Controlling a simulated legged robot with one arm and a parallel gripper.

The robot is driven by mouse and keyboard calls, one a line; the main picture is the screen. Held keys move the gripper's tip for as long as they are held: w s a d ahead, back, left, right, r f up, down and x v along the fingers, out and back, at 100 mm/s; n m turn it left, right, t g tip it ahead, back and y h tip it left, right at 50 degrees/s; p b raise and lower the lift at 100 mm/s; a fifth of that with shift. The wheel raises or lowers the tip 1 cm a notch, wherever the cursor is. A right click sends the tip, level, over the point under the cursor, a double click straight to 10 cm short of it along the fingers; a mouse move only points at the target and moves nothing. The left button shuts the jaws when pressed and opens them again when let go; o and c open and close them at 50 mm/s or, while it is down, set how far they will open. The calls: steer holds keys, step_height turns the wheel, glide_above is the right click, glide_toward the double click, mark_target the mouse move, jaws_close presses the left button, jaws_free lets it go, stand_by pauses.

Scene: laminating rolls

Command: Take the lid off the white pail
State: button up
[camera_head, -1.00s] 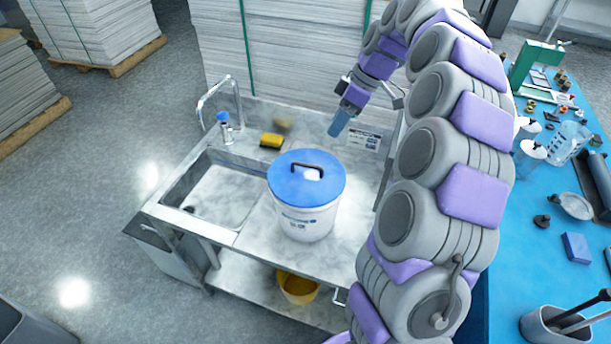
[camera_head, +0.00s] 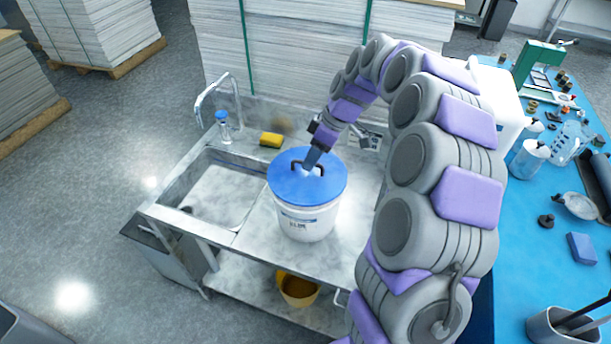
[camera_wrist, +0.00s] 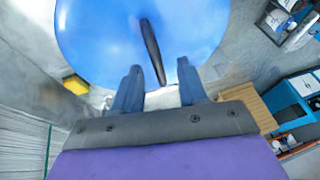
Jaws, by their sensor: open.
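The white pail (camera_head: 306,221) stands upright on the marble-look counter, right of the sink. Its blue lid (camera_head: 294,187) sits on top, with a dark arched handle (camera_head: 296,164) across it. My gripper (camera_head: 311,160) is over the lid, close to the handle. In the wrist view my gripper (camera_wrist: 160,82) is open, its two blue fingers apart. The handle (camera_wrist: 151,48) shows between and ahead of the fingers, against the blue lid (camera_wrist: 100,40). I cannot tell whether the fingers touch the handle or lid. The pail's body is hidden below the lid in the wrist view.
A yellow bucket (camera_head: 297,289) is on the lower shelf. A cluttered blue table (camera_head: 520,230) is at right.

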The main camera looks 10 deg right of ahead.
steer(key=shift+f, duration=0.7)
steer(key=shift+d, duration=0.1)
steer(key=shift+c, duration=0.8)
steer(key=shift+a, duration=0.2)
jaws_close()
